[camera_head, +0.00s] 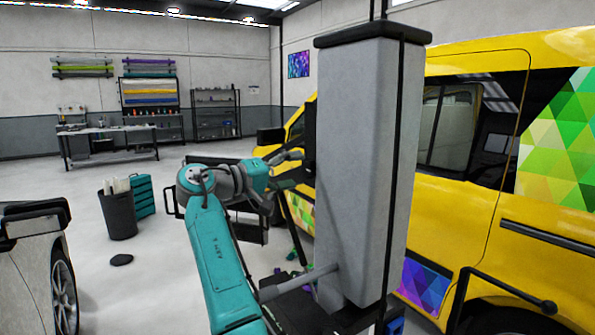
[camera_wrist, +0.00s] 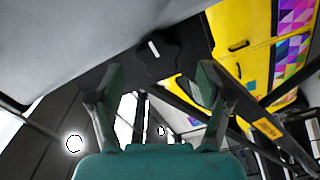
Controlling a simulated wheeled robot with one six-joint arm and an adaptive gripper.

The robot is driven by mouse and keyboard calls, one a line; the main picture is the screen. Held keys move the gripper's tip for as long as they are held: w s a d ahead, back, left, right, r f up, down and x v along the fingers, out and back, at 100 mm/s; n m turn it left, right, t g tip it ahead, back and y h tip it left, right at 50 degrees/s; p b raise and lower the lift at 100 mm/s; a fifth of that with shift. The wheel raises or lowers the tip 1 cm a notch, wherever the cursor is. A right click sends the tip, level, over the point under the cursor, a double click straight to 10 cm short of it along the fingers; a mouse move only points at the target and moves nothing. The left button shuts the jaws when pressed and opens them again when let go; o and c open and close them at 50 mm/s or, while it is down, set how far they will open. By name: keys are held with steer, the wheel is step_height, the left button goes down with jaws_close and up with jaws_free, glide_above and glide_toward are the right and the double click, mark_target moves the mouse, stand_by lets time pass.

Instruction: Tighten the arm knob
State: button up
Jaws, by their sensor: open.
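The arm knob (camera_wrist: 162,60) shows in the wrist view as a dark, lobed knob with a short white mark. It sits on a dark bar under a pale grey surface. My gripper (camera_wrist: 155,82) is open, with its two green fingers spread wide and nothing seen between them. The knob appears beyond the fingertips, between them and a little above in the picture. I cannot tell the exact gap, but no contact shows. In the head view my gripper (camera_head: 291,170) is at the end of the teal arm, partly hidden, and I cannot make out the knob there.
A yellow van (camera_head: 465,165) with coloured triangle wrap stands at the right. A dark bin (camera_head: 118,215) and a teal drawer unit (camera_head: 145,195) stand on the floor. A workbench (camera_head: 108,130) is at the back left. A silver car (camera_head: 30,270) is at the left edge.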

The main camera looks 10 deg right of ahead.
steer(key=v, duration=1)
steer(key=shift+s, duration=0.1)
